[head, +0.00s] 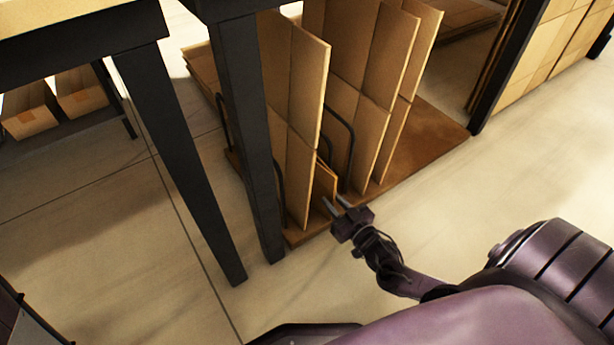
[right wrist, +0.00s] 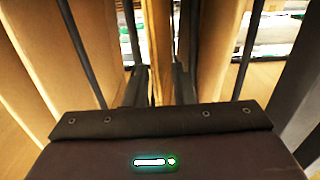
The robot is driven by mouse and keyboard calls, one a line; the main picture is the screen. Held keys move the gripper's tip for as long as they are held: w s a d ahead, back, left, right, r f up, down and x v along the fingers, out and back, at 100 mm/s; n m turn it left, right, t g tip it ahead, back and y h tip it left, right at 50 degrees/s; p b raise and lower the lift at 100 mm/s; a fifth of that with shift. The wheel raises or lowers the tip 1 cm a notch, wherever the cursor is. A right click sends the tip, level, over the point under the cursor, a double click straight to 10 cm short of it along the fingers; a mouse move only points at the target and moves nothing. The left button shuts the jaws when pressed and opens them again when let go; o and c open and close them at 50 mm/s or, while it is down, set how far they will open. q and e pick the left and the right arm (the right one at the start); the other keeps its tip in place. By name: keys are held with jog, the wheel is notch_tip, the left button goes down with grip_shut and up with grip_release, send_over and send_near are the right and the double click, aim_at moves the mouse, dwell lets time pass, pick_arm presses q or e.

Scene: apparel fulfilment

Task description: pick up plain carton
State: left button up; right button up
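Several flat brown cartons stand on edge in a floor rack, with tall ones (head: 297,120) on the left and more tall ones (head: 385,100) on the right. A shorter plain carton (head: 325,180) stands low between them, partly hidden by the tall left carton. My right gripper (head: 334,203) is at the front edge of this short carton, with its fingers apart. In the right wrist view the edge of a carton panel (right wrist: 158,50) stands upright between the two fingers (right wrist: 159,88). I cannot tell whether either finger touches it. My left gripper is not in view.
Black wire hoops (head: 347,150) divide the rack on its brown base board (head: 420,145). Dark table legs (head: 250,150) stand close on the left. Boxes (head: 30,115) sit on a shelf at far left. The floor in front is clear.

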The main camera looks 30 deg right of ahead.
aim_at(322, 193)
jog(key=shift+w, duration=0.3)
jog(key=w+b, duration=0.3)
jog(key=w+f+b, duration=0.1)
jog(key=shift+w+a, duration=0.3)
jog(key=shift+w+r, duration=0.25)
jog(key=shift+w, duration=0.05)
grip_shut()
